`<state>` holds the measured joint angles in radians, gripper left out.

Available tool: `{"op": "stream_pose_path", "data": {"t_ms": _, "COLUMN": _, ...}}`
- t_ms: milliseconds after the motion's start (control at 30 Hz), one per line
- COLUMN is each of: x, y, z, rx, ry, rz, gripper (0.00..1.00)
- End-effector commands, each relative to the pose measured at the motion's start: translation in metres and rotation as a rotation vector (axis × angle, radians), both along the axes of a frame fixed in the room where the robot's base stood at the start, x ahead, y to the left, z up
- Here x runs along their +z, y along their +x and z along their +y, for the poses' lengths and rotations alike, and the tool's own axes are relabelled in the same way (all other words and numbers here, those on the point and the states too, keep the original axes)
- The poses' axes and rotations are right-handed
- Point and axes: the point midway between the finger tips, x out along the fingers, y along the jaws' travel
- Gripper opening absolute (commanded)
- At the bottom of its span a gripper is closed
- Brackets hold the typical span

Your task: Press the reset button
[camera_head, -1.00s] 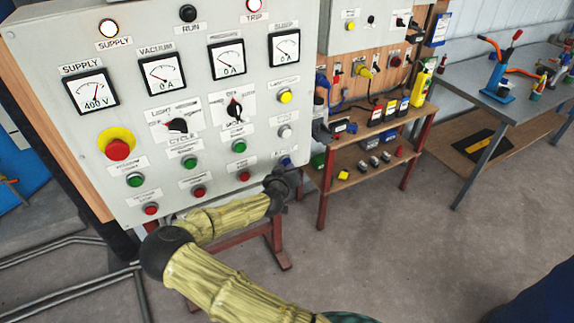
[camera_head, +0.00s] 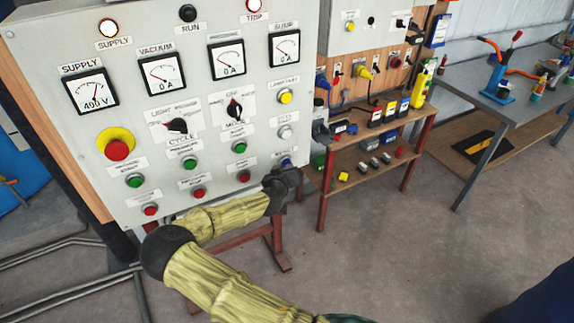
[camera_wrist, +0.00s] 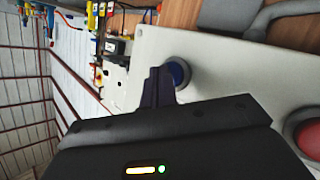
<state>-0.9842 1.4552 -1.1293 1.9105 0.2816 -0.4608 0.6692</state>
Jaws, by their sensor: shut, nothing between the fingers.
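The grey control panel (camera_head: 215,130) stands at the left in the head view, with gauges, lamps, switches and buttons. A blue button (camera_head: 286,162) sits at its lower right corner, largely covered by my gripper; its label is too small to read.
A red button (camera_wrist: 308,138) is at the right in the wrist view. In the head view, an emergency stop (camera_head: 117,149) and several green and red buttons lie left of my gripper. A red-framed shelf (camera_head: 365,165) with small items stands right of the panel. Floor in front is clear.

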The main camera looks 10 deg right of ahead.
Motion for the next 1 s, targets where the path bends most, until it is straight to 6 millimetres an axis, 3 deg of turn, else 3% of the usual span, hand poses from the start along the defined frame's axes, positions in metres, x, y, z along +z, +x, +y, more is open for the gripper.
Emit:
{"op": "stream_pose_path", "data": {"t_ms": 633, "x": 0.001, "y": 0.004, "z": 0.001, "rx": 0.002, "ry": 0.0, "rz": -0.001, "gripper": 0.0}}
{"op": "stream_pose_path", "data": {"t_ms": 1000, "x": 0.001, "y": -0.011, "z": -0.003, "rx": 0.001, "ry": 0.002, "rz": -0.001, "gripper": 0.0}}
